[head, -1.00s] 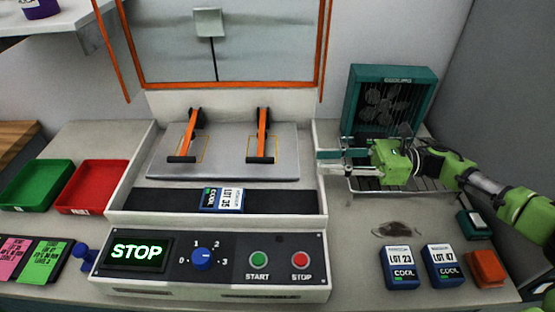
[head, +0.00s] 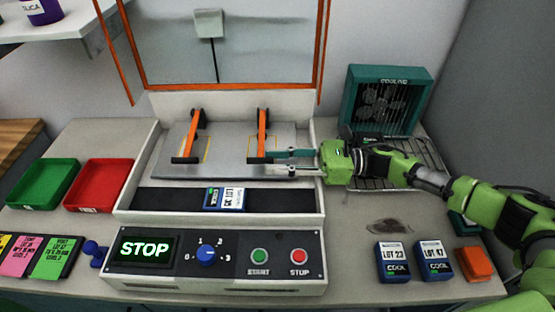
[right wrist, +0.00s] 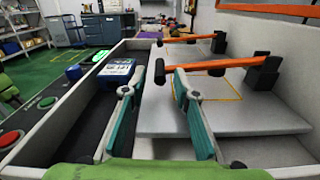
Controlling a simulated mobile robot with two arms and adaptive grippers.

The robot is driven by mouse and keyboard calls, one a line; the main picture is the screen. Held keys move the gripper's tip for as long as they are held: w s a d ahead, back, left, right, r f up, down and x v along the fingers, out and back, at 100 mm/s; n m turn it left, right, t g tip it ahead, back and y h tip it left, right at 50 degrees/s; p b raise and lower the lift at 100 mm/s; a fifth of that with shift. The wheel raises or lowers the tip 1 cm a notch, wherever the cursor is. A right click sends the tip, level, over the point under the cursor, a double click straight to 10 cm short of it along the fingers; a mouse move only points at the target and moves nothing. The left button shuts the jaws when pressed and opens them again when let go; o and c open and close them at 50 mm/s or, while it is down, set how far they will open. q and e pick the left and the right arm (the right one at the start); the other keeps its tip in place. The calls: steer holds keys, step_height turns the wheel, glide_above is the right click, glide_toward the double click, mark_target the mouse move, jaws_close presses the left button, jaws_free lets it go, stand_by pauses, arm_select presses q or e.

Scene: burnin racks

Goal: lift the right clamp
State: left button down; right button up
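The right clamp (head: 263,135) is an orange lever with a black crossbar handle, lying lowered over the grey plate (head: 225,150). It also shows in the right wrist view (right wrist: 212,66), running level from its black base to the handle. My right gripper (head: 268,164) comes in from the right, open, with its fingertips at the handle. In the right wrist view the handle (right wrist: 159,72) shows between the two teal fingertips, with gaps on both sides. The left clamp (head: 188,135) is a similar lowered lever to the left. My left gripper is not in view.
A LOT 35 box (head: 225,198) lies on the dark strip in front of the plate. The control panel (head: 215,258) reads STOP. Red (head: 88,209) and green trays are at left. A teal cooling fan unit (head: 386,98) stands behind my right arm, over a wire rack.

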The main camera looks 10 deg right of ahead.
jaws_close()
steer(key=shift+r, duration=0.1)
steer(key=shift+s+r+m+p, duration=0.1)
steer(key=shift+r+m+p, duration=0.25)
steer(key=shift+r+m, duration=0.45)
steer(key=r+m, duration=0.2)
steer(key=r, duration=0.1)
steer(key=r+m+p, duration=0.1)
steer(key=r, duration=0.1)
steer(key=shift+w+d, duration=0.1)
steer(key=shift+w, duration=0.3)
steer(key=shift+w+d+r+m+b, duration=0.15)
steer(key=shift+w+r+m, duration=0.15)
steer(key=shift+r, duration=0.45)
steer(key=shift+w+a+r+m+b, duration=0.15)
steer(key=shift+w+r+m, duration=0.15)
steer(key=shift+r, duration=0.4)
steer(key=shift+d, duration=0.1)
